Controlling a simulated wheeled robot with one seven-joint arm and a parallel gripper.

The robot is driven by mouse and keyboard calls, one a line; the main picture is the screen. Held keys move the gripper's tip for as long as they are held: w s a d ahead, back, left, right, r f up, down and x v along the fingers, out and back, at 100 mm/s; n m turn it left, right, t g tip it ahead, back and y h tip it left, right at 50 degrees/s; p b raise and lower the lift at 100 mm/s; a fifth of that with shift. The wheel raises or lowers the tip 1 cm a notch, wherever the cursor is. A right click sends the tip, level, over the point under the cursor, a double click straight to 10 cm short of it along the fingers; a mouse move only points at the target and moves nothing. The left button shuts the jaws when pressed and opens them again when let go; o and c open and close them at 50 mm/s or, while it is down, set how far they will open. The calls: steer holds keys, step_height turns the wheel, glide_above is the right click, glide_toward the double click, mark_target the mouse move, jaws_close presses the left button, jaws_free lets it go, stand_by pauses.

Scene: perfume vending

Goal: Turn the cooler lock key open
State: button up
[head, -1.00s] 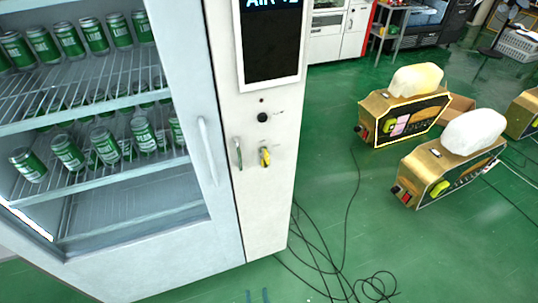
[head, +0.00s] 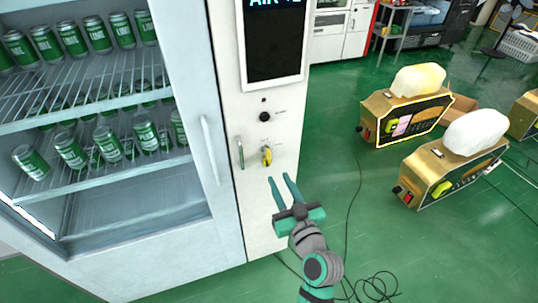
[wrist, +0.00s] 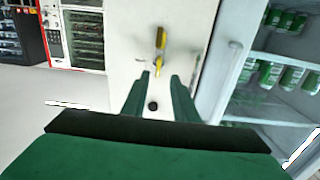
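The yellow cooler lock key (head: 267,157) sits in the white front panel of the cooler, below a round black knob. It hangs roughly upright. It also shows in the wrist view (wrist: 160,42), near the top centre beyond my fingertips. My gripper (head: 279,178) is open and empty, with its two green fingers apart. In the head view it is just below and slightly right of the key. In the wrist view my gripper (wrist: 160,77) points toward the panel, and I see no contact with the key.
The glass-door cooler (head: 225,225) holds green cans and has a long door handle (head: 209,150). A small metal handle (head: 240,152) is left of the key. The black knob (head: 264,117) and a screen (head: 273,45) are above. Golden machines (head: 405,115) stand right; cables (head: 375,288) lie on the green floor.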

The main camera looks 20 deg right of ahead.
mark_target(271, 158)
steer(key=w, duration=0.7)
steer(key=w+r, duration=0.1)
steer(key=w, duration=0.2)
steer(key=shift+w+d, duration=0.15)
steer(key=shift+w, duration=0.25)
steer(key=shift+w+a, duration=0.2)
steer(key=shift+s+d, duration=0.1)
jaws_close()
